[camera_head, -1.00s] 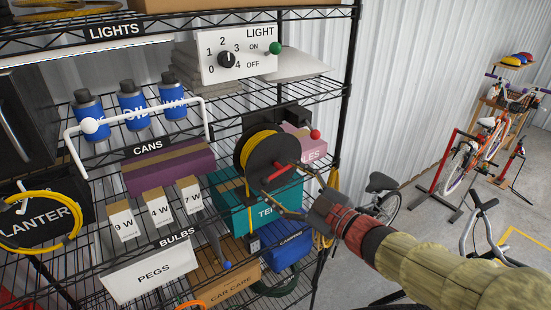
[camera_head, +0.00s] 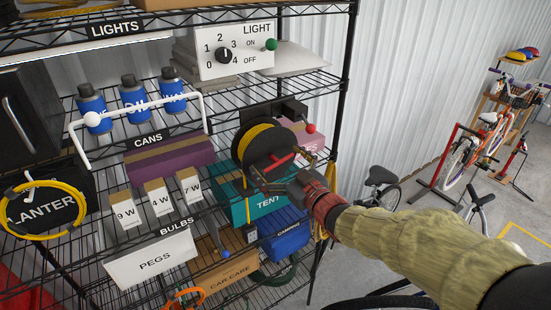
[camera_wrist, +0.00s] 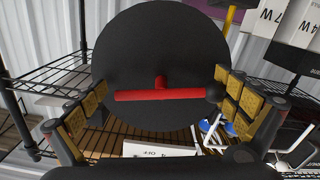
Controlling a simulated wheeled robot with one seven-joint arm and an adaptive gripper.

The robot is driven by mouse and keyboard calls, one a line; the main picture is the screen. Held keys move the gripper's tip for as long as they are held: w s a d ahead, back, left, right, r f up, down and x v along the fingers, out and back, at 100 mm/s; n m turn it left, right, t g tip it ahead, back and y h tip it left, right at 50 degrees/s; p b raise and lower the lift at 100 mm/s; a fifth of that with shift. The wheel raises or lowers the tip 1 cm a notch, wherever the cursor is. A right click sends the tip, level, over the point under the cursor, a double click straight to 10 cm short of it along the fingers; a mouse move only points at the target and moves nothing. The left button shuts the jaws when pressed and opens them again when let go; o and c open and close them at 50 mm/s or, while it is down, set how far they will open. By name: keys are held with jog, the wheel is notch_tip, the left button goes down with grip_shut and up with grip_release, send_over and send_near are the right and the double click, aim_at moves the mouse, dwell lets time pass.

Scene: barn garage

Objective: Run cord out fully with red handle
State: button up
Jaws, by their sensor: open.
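The cord reel (camera_head: 262,140) is a black drum wound with yellow cord, mounted at the right end of the shelving. Its red handle (camera_head: 281,162) sticks out from the black face. In the wrist view, the reel's dark disc (camera_wrist: 160,50) fills the middle, and the red T-shaped handle (camera_wrist: 140,95) lies across its lower part. My gripper (camera_head: 287,174) is at the reel's face. In the wrist view, my open gripper (camera_wrist: 160,90) has its padded fingers on either side of the handle, apart from the bar. The handle's far side is hidden.
A red ball knob (camera_head: 311,128) is close to the reel's right. A teal tent box (camera_head: 243,210) sits just below it. The light panel (camera_head: 232,48) is above. A black shelf post (camera_head: 339,100) stands to the right, with open floor and bicycles beyond.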

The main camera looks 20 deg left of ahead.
jog(key=shift+a, duration=0.15)
jog(key=shift+c, duration=1.2)
jog(key=shift+r, duration=0.1)
jog(key=c, duration=1.4)
jog(key=shift+b, duration=0.5)
jog(key=shift+c, duration=0.2)
